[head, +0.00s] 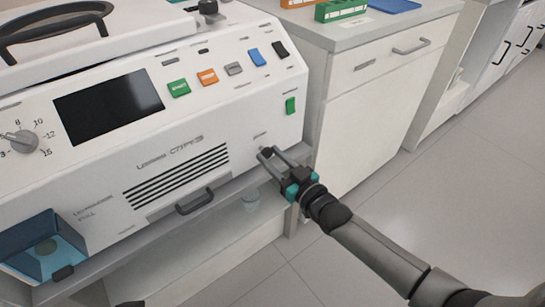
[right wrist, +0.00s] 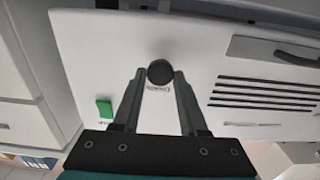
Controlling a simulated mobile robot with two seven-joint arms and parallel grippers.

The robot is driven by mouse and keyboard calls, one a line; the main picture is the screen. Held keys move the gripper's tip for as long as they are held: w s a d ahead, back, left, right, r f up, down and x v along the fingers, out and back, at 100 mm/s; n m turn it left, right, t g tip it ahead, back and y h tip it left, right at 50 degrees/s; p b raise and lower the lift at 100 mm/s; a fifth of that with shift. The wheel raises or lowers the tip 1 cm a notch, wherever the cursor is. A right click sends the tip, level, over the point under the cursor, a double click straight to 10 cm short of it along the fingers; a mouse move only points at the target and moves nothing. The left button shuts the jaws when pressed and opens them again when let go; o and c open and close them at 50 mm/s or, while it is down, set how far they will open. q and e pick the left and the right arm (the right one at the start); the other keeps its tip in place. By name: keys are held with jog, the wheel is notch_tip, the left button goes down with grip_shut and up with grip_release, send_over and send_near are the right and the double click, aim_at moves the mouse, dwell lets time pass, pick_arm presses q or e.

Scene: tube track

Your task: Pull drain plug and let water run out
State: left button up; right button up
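The drain plug (right wrist: 160,73) is a dark round knob on the front of the white water bath (head: 150,120), low near its right corner, with a small label beside it. My right gripper (head: 268,152) reaches the plug, one finger on each side of it. In the right wrist view the fingertips sit very close to the plug's edges. I cannot tell whether they press on it. No running water shows. My left gripper is not clearly in view.
A white cabinet (head: 365,125) with a drawer stands just right of the bath. A blue tray (head: 42,250) is at lower left. The floor (head: 440,200) at right is clear.

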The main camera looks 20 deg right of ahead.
grip_shut()
dwell(0.9)
